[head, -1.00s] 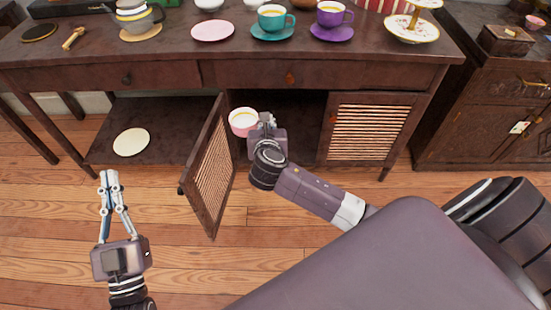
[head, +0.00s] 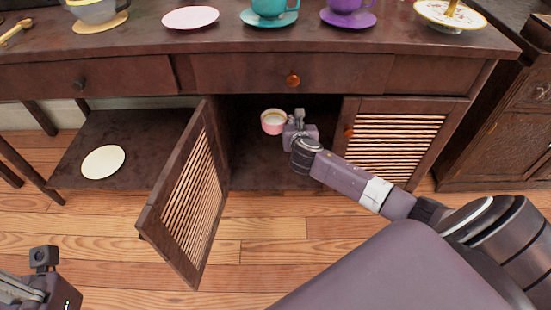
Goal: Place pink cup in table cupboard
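The pink cup (head: 273,122), with pale contents, is inside the open middle cupboard of the dark wooden table (head: 135,78). My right gripper (head: 287,127) reaches into the cupboard from the right and is at the cup's right side. Its fingers are mostly hidden, but the cup has travelled with it, so it appears shut on the cup. I cannot tell whether the cup touches the cupboard floor. My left gripper (head: 35,285) is only partly in view at the bottom left corner, away from the cup; its fingertips are not clear.
The slatted cupboard door (head: 190,195) stands swung open on the left. A closed slatted door (head: 395,150) is on the right, close to my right forearm. A pink saucer (head: 190,18), teal cup (head: 268,7) and purple cup (head: 348,5) are on the tabletop. A pale disc (head: 103,162) lies on the lower shelf.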

